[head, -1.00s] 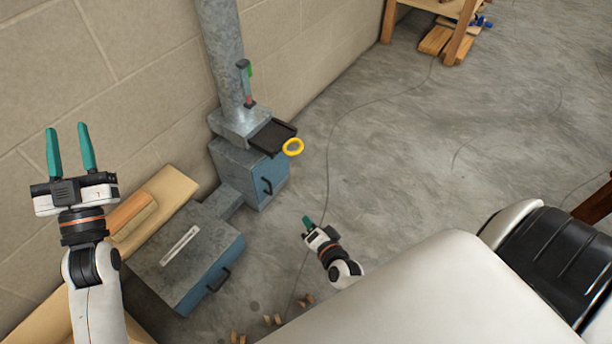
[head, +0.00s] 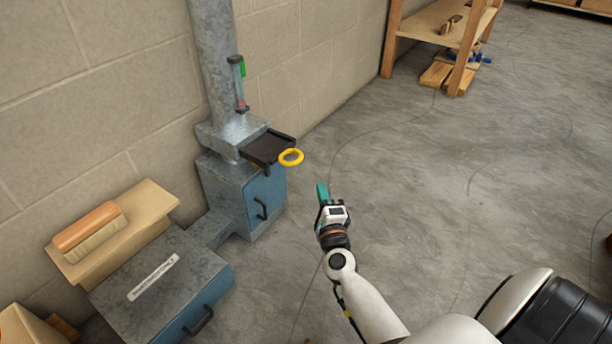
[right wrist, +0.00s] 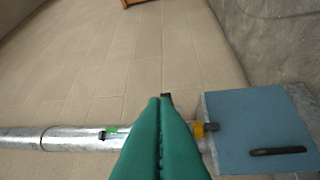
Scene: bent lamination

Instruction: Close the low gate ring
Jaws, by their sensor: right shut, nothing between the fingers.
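The low gate is a dark plate (head: 268,146) that sticks out of the grey metal duct above a blue-fronted box. Its yellow ring (head: 290,157) is at the plate's outer end. In the right wrist view part of the yellow ring (right wrist: 199,131) shows just right of my fingers, which hide some of it. My right gripper (head: 322,189) is shut and empty. In the head view it appears below and right of the ring, apart from it. The right wrist view shows its green fingertips (right wrist: 160,99) together. My left gripper is out of the head view.
The blue-fronted box (head: 264,195) with a black handle stands below the gate. A grey lidded box (head: 150,285) and a wooden block (head: 150,205) are at the lower left. A wooden bench (head: 455,35) stands at the back.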

